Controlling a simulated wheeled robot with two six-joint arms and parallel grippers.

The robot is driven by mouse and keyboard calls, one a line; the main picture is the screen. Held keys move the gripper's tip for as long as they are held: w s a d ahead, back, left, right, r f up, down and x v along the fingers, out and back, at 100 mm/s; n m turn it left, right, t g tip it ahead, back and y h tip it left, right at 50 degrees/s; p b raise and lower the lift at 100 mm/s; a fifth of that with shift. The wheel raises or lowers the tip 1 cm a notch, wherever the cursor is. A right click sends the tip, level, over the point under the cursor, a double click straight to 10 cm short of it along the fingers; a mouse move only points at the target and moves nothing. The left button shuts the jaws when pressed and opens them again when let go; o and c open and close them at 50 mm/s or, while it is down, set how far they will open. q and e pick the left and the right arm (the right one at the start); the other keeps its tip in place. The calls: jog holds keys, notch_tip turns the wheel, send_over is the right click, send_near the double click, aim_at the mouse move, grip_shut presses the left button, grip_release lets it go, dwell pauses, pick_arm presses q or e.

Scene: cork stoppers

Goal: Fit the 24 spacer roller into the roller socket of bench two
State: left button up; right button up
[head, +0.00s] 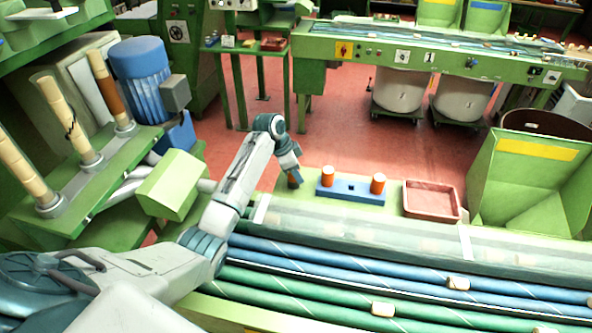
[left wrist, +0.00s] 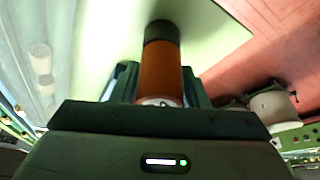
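My left gripper (head: 291,176) is shut on an orange-brown roller (left wrist: 161,72), with a finger on each side of it in the left wrist view. The roller has a dark far end and a pale marked near end; I cannot read the mark. In the head view, the gripper points down over the green bench top, just left of a blue block (head: 340,194). Two orange rollers stand upright in this block, a left one (head: 327,176) and a right one (head: 378,183). I cannot make out the roller socket or which bench is two. My right gripper is out of view.
A red tray (head: 432,213) sits right of the blue block. Blue and green long rollers (head: 330,252) with corks run along the front. A green hopper (head: 530,185) stands at the right. A blue motor (head: 140,75) and upright cork columns stand at the left.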

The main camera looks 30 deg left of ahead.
pick_arm(q)
jog(key=o, duration=0.3)
jog(key=shift+o, duration=0.2)
jog(key=shift+r, duration=0.15)
jog(key=shift+s+a+r, duration=0.1)
jog(key=shift+a+r, duration=0.1)
jog(key=shift+r, duration=0.1)
jog(key=b+v, duration=0.3)
jog(key=v, duration=0.7)
jog(key=shift+d, duration=0.1)
